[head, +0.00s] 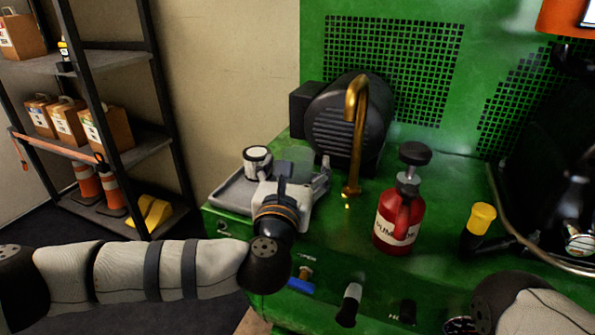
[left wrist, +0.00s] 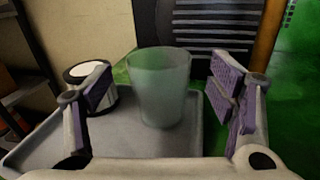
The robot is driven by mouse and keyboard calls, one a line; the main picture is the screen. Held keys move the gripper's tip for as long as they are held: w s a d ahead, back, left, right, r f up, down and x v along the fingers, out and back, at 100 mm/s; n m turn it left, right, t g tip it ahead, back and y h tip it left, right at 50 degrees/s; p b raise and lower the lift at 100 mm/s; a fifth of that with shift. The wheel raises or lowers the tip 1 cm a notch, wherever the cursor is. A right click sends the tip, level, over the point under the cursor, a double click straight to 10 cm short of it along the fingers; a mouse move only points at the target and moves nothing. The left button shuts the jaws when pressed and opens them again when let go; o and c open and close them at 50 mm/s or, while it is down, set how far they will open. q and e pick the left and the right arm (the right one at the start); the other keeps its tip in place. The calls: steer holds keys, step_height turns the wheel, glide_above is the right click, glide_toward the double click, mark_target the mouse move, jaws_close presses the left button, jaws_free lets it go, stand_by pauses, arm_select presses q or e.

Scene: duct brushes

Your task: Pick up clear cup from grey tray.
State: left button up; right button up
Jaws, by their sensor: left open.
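The clear cup (left wrist: 158,88) stands upright on the grey tray (left wrist: 60,146) in the left wrist view. In the head view the cup (head: 295,158) shows only faintly behind my left gripper. The grey tray (head: 232,196) lies on the green machine's ledge. My left gripper (left wrist: 160,95) is open, with its purple-padded fingers to the left and right of the cup and a gap on each side. The left gripper (head: 305,180) is over the tray in the head view. Part of my right arm shows at the lower right, but its gripper does not.
A brass spout (head: 356,130), a red bottle (head: 399,222) and a yellow-capped item (head: 480,219) are to the right. A shelf with boxes (head: 75,125) stands left.

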mark_target(300, 148)
arm_select(q)
steer(key=w, duration=0.3)
steer(key=shift+w+d+r, duration=0.2)
steer(key=shift+w+r, duration=0.05)
steer(key=c, duration=1.2)
